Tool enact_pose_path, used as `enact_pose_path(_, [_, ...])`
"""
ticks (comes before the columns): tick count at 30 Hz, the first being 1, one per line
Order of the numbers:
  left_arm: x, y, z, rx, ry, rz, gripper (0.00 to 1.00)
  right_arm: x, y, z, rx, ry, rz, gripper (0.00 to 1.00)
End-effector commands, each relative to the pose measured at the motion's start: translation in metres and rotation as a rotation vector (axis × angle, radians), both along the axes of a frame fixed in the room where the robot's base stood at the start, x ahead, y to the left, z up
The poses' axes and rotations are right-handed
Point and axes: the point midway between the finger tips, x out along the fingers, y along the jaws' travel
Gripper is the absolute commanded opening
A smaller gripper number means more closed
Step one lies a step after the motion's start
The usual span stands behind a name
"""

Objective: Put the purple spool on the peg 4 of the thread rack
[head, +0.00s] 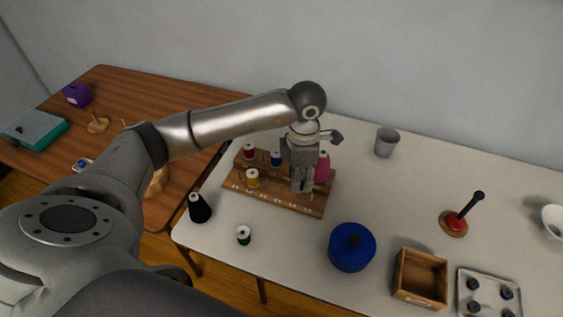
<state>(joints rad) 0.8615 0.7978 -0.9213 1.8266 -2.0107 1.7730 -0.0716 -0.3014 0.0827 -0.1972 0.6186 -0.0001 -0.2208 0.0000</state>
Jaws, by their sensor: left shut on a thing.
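The wooden thread rack (270,201) stands on the white table, with numbers along its front edge. My left gripper (302,186) points down over the rack's right half, just left of the pink spool. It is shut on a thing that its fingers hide. No purple spool shows plainly elsewhere, so the held thing is likely the purple spool. I cannot tell whether it touches a peg. My right gripper is out of view.
A blue pot (351,248), a wooden box (420,277) and a muffin tray (488,292) are at the front right. A grey cup (386,142) stands behind. Clear table lies right of the rack.

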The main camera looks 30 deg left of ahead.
Motion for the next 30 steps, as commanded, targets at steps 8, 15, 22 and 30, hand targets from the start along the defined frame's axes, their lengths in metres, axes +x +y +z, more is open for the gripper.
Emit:
enact_pose_path(8, [0.024, 0.03, -0.02, 0.001, 0.003, 0.724, 0.15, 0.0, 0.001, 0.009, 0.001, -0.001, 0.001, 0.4])
enact_pose_path(15, [0.038, 0.059, -0.039, 0.002, 0.001, 1.331, 0.15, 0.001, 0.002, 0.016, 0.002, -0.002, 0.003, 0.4])
enact_pose_path(22, [0.045, 0.08, -0.053, 0.0, -0.001, 1.736, 0.15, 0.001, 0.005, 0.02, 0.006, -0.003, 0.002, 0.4])
enact_pose_path(30, [0.047, 0.086, -0.061, 0.0, -0.001, 1.867, 0.15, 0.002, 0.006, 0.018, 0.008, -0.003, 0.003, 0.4])
